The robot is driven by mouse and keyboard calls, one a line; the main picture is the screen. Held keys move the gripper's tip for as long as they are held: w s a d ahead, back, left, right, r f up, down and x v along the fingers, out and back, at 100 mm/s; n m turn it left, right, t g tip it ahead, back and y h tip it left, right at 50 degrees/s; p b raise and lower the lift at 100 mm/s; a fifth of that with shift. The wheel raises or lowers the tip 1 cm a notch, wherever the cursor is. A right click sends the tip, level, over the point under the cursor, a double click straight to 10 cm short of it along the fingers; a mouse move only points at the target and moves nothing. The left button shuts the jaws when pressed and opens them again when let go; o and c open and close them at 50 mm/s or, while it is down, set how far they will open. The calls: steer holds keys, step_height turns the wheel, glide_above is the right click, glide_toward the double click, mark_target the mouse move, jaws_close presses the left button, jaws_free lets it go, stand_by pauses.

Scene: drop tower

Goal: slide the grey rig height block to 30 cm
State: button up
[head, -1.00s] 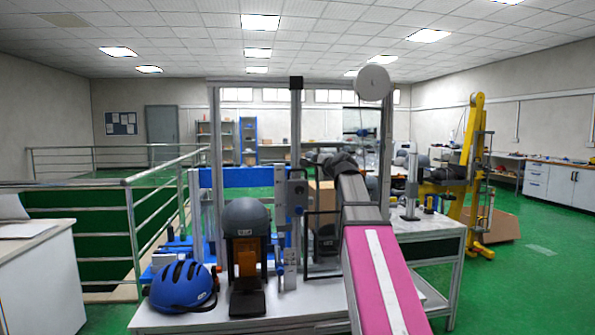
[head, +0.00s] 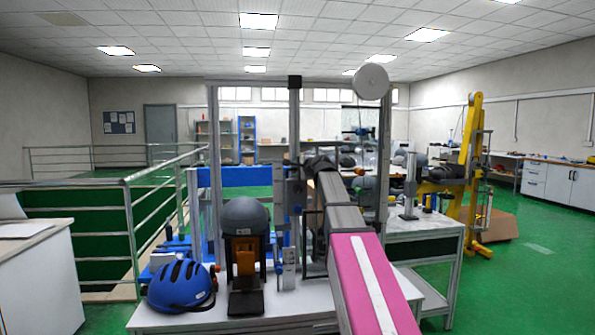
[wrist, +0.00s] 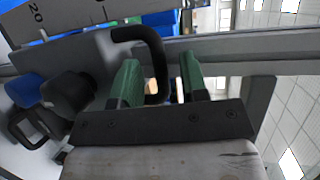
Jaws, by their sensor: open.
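The grey rig height block (head: 280,187) sits on the upright post of the drop rig in the head view, beside the headform, partly hidden by my arm. In the wrist view a black bent handle (wrist: 152,45) stands out in front of a grey plate (wrist: 60,62). My gripper (wrist: 160,68) is open, with one green finger on each side of the handle's leg; I cannot tell whether either finger touches it. A scale strip (wrist: 60,20) with the mark 20 shows at the top left. The block's exact height reading is not visible.
A dark grey headform (head: 245,213) on an orange and black stand and a blue helmet (head: 181,286) stand on the bench left of my arm. Metal posts frame the rig. A black knob (wrist: 70,93) is left of my fingers in the wrist view.

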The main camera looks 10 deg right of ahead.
jaws_close()
step_height(320, 180, up, 10)
steer(key=shift+r, duration=0.15)
stand_by(0.3)
jaws_free()
steer(key=shift+s, duration=0.1)
